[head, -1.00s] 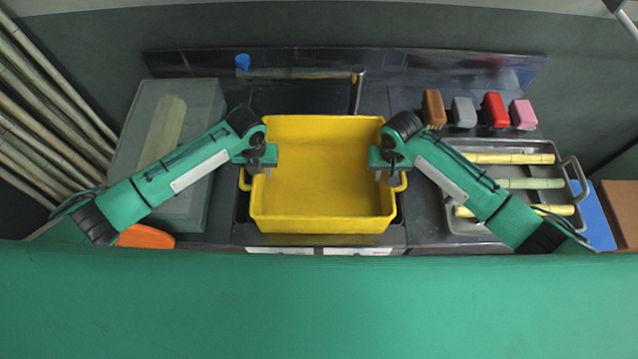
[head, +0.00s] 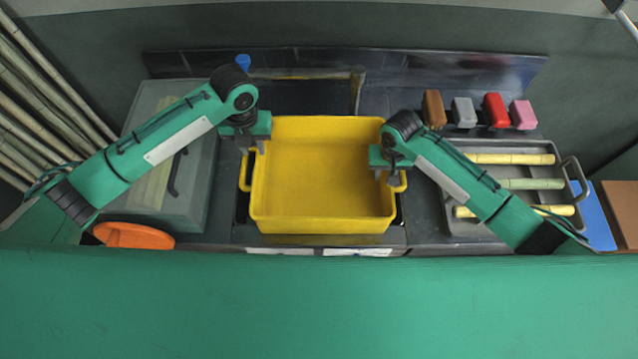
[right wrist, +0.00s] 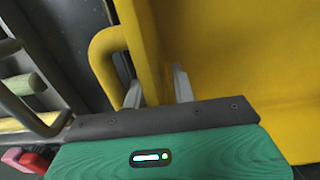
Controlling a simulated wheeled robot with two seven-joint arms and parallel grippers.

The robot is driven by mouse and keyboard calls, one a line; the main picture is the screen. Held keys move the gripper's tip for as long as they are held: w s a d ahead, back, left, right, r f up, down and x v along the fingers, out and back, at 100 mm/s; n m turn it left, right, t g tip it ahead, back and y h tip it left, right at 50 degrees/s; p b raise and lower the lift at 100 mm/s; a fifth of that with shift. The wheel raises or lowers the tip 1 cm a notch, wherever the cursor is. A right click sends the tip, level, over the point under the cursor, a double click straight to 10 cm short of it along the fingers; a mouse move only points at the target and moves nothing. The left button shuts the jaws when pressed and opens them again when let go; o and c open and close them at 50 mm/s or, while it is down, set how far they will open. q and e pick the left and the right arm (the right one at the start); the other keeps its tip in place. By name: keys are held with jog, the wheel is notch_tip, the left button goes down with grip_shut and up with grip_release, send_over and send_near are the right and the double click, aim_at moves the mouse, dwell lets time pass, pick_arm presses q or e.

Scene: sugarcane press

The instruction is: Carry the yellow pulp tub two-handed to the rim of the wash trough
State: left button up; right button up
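The yellow pulp tub (head: 325,180) sits upright in the middle of the counter, empty, with a loop handle at each side. It fills the right part of the right wrist view (right wrist: 235,55). My left gripper (head: 251,146) is open and empty, above the tub's left rim near its back-left corner, behind the left handle. My right gripper (head: 386,177) is at the right handle; in the right wrist view its fingers (right wrist: 157,90) stand apart, one between handle and wall, one on the tub's inner side. A dark basin, apparently the wash trough (head: 310,97), lies behind and partly under the tub.
A tap (head: 356,90) stands behind the tub. A grey tray (head: 535,170) with cane pieces is at the right, several coloured blocks (head: 495,110) behind it.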

notch_tip(320, 180, up, 11)
jog(key=shift+r, duration=0.2)
dwell(0.4)
